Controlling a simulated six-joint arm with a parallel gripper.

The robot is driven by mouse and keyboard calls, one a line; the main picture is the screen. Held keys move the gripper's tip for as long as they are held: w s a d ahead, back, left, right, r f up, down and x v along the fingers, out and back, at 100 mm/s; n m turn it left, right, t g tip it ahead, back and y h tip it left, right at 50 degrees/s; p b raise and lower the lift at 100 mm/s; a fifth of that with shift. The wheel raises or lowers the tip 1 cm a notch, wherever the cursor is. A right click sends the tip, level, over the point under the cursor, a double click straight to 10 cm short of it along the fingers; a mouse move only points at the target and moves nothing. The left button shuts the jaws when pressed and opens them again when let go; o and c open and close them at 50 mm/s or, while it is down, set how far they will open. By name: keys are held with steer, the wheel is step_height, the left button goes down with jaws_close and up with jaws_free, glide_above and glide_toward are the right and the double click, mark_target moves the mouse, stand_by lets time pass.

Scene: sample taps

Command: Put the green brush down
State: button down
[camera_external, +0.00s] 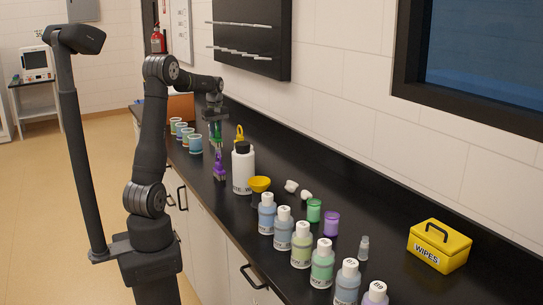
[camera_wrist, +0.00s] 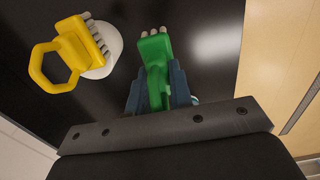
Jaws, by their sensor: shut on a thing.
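The green brush (camera_wrist: 152,48) is held between the dark fingers of my gripper (camera_wrist: 160,90), its pale bristles pointing away from the wrist. In the external view my gripper (camera_external: 215,120) points down over the far part of the black counter, and a little of the green brush (camera_external: 213,136) shows below it. I cannot tell whether the brush touches anything beneath. A yellow brush (camera_wrist: 70,52) with a ring handle is to the left in the wrist view, in front of a round white thing. A purple brush (camera_external: 219,166) stands nearer on the counter.
Several blue-banded cups (camera_external: 195,144) line the counter's left edge. A white bottle (camera_external: 243,168) with a black cap stands near the purple brush, beside a yellow bowl (camera_external: 259,184). Several labelled bottles (camera_external: 301,246) and a yellow wipes box (camera_external: 440,246) are nearer. Bare counter (camera_external: 385,215) lies between them.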

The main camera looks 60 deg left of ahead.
steer(key=shift+w+d+r, duration=0.1)
steer(key=shift+d+r, duration=0.1)
steer(key=shift+d, duration=0.15)
steer(key=w+d+r+m, duration=0.8)
steer(key=d+r+m, duration=0.2)
steer(key=w+d+f+m, duration=0.2)
steer(key=w+d+f, duration=0.4)
steer(key=d, duration=0.2)
steer(key=w+d+f+m, duration=0.3)
steer(key=w+d+f, duration=0.3)
steer(key=d, duration=0.3)
steer(key=w+d+f+m, duration=0.3)
steer(key=w+d+f, duration=0.3)
steer(key=d, duration=0.3)
steer(key=shift+f, duration=0.3)
